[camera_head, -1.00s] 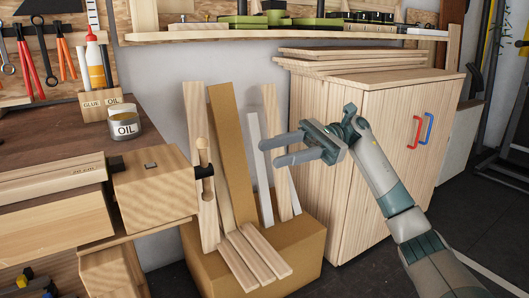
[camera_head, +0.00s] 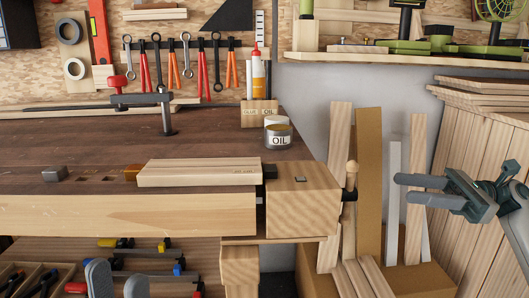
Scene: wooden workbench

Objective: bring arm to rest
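My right gripper (camera_head: 402,188) reaches in from the right edge, pointing left. Its two grey fingers are apart with nothing between them, in front of the upright boards beside the cabinet. Only part of my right arm shows. The two fingertips of my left gripper (camera_head: 117,282) show at the bottom left, pointing up, in front of the shelf space under the bench. They stand apart with no object visible between them; the rest of the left arm is out of view.
Boards (camera_head: 367,170) lean upright at the right. A wooden cabinet (camera_head: 470,190) stands further right.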

